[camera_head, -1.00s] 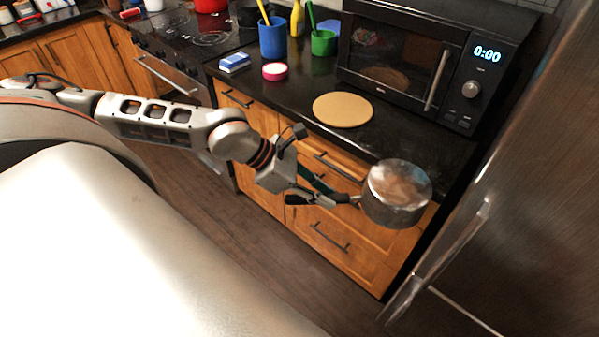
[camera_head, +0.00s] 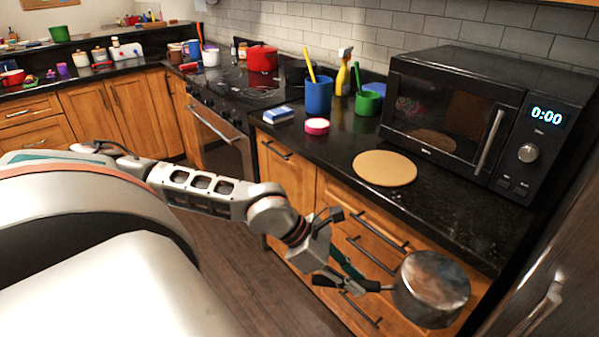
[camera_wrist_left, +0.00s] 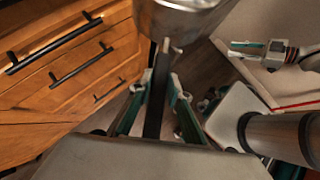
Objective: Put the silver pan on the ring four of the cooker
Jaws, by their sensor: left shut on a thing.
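The silver pan (camera_head: 432,288) hangs in the air in front of the wooden drawers, below the counter edge. My left gripper (camera_head: 367,286) is shut on its handle. In the left wrist view the black handle (camera_wrist_left: 157,95) lies between the fingers, with the pan's metal side (camera_wrist_left: 185,18) beyond. The cooker (camera_head: 240,82) is at the back, left of the counter, with ring markings on its black top. I cannot read which ring is four. My right gripper (camera_wrist_left: 262,48) shows small in the left wrist view; its jaw state is unclear.
A red pot (camera_head: 262,58) and a dark pot (camera_head: 298,74) stand at the cooker's back. The counter holds a blue cup (camera_head: 318,97), a green cup (camera_head: 368,103), a sponge (camera_head: 278,115), a round board (camera_head: 385,168) and a microwave (camera_head: 470,120). A fridge (camera_head: 550,270) stands close right.

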